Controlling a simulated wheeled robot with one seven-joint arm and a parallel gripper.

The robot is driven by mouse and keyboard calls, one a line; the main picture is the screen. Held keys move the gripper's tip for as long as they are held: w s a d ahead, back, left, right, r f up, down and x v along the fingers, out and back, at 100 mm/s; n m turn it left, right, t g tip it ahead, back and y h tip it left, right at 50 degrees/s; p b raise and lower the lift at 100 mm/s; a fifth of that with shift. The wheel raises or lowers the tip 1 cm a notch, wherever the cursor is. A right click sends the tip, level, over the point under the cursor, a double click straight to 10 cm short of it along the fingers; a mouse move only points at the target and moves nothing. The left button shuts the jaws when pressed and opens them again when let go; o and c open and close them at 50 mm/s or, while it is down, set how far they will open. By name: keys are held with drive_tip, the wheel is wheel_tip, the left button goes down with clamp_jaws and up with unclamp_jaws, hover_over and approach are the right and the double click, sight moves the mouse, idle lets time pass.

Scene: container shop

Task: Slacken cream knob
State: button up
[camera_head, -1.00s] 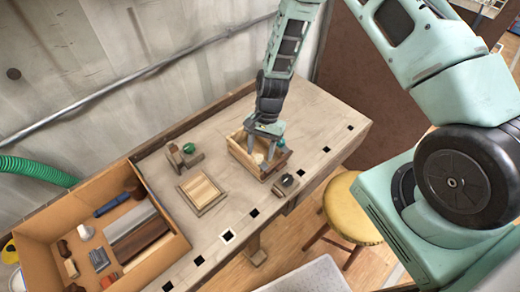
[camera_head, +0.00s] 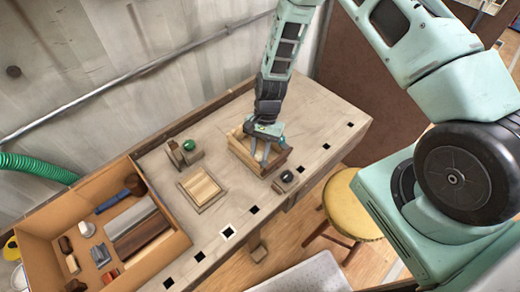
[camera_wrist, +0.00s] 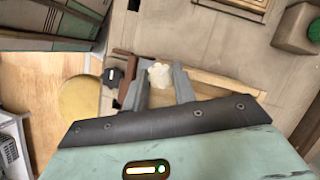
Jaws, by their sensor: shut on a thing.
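The cream knob (camera_wrist: 159,75) shows between the two fingertips of my gripper (camera_wrist: 160,82) in the wrist view. My gripper is shut on it, with one finger on each side. In the head view, my gripper (camera_head: 264,158) points down into a small open wooden box (camera_head: 240,152) on the workbench. There the gripper hides the cream knob. Whether the knob is tight or loose cannot be told.
A dark knob (camera_head: 287,176) is close by at the bench's front edge. A cardboard box (camera_head: 152,262) of goods is further left. A yellow stool (camera_head: 350,205) stands in front.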

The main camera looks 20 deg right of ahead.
drive_tip(key=n+b, duration=0.1)
drive_tip(key=n+h+b, duration=0.1)
drive_tip(key=n, duration=0.1)
drive_tip(key=shift+w+a+f+g, duration=0.1)
drive_tip(key=shift+f+g, duration=0.05)
drive_tip(key=shift+g, duration=0.15)
drive_tip(key=n+h+b, duration=0.1)
drive_tip(key=n+b, duration=0.1)
drive_tip(key=n, duration=0.1)
drive_tip(key=shift+a+n+g, duration=0.1)
drive_tip(key=shift+n+g, duration=0.2)
drive_tip(key=shift+n, duration=0.1)
drive_tip(key=n+h+b, duration=0.1)
drive_tip(key=n+b, duration=0.1)
drive_tip(key=n, duration=0.1)
drive_tip(key=shift+n+h, duration=0.3)
drive_tip(key=shift+h, duration=0.1)
drive_tip(key=shift+a+n+h+b, duration=0.15)
drive_tip(key=shift+n+h+b, duration=0.45)
drive_tip(key=shift+n, duration=1.1)
drive_tip(key=o, duration=1)
